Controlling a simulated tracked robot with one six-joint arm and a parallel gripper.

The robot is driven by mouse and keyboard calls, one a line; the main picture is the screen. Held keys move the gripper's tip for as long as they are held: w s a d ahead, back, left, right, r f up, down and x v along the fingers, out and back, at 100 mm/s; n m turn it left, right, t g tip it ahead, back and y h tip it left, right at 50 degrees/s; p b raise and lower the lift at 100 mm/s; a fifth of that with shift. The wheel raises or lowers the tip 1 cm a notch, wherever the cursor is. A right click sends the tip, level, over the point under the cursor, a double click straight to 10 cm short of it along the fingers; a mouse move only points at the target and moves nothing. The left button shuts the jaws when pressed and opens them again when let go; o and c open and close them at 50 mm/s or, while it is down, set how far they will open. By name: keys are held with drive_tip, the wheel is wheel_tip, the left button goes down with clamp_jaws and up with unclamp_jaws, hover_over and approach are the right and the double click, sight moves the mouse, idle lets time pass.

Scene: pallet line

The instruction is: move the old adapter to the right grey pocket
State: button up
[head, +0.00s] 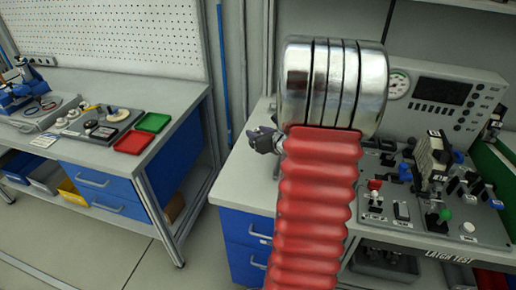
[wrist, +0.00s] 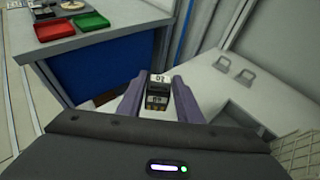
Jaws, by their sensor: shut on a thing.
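My gripper (wrist: 156,82) is shut on the old adapter (wrist: 156,103), a small dark block with a white label on top, held between its two purple fingers. The fingers point over the light grey bench top. Two small grey pockets lie on that surface to the right of the fingers in the wrist view: the left grey pocket (wrist: 222,64) and the right grey pocket (wrist: 247,77). Both look empty. In the head view my gripper (head: 262,140) shows as a dark shape beside my red arm sleeve, which hides the pockets; the adapter cannot be made out there.
The latch test bench (head: 430,235) stands at right, with an upright fixture (head: 433,160), knobs and a gauge panel. A floor gap separates the benches.

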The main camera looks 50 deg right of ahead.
drive_tip(key=shift+f, duration=1)
drive_tip(key=shift+f, duration=2.05)
drive_tip(key=shift+f, duration=0.1)
drive_tip(key=o, duration=1.1)
drive_tip(key=shift+c, duration=0.2)
drive_tip(key=v, duration=1.2)
